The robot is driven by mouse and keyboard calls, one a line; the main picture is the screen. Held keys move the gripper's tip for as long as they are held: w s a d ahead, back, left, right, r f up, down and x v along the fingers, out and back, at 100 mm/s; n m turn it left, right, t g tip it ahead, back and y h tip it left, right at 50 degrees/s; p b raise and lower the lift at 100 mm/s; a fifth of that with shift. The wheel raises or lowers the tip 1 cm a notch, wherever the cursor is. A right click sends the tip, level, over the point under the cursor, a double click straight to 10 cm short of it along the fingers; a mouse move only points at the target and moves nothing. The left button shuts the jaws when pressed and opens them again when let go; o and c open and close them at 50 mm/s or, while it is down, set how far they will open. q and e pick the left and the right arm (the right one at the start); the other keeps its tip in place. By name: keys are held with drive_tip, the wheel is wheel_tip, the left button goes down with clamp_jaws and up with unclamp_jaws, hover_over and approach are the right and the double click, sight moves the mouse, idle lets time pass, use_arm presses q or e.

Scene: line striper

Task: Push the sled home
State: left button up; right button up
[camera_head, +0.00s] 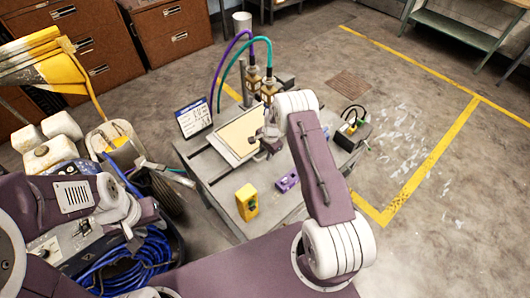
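A low grey table (208,182) stands in the middle of the camera_head view. A flat, cream-topped panel (238,134) lies on it, on what looks like the sled; a dark slot runs along its left side. Two brass spray heads (253,82) stand at its far end, with a purple and a teal hose. My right gripper (268,144) is at the panel's right edge, partly hidden by its own arm; I cannot tell whether it touches or is open. My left gripper (165,171) is left of the table, too small and cluttered to read.
A yellow device (247,203) and a purple block (287,182) stand on the table's near side. A white card (193,118) stands at its left edge. A black box (352,132) is at the right. The line-striping machine (60,150) crowds the left; floor at right is open.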

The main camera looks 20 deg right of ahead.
drive_tip(key=shift+a+f, duration=0.1)
drive_tip(key=shift+f, duration=0.6)
drive_tip(key=shift+w+f, duration=0.15)
drive_tip(key=shift+f, duration=0.05)
clamp_jaws()
drive_tip(key=shift+r, duration=0.1)
idle(0.7)
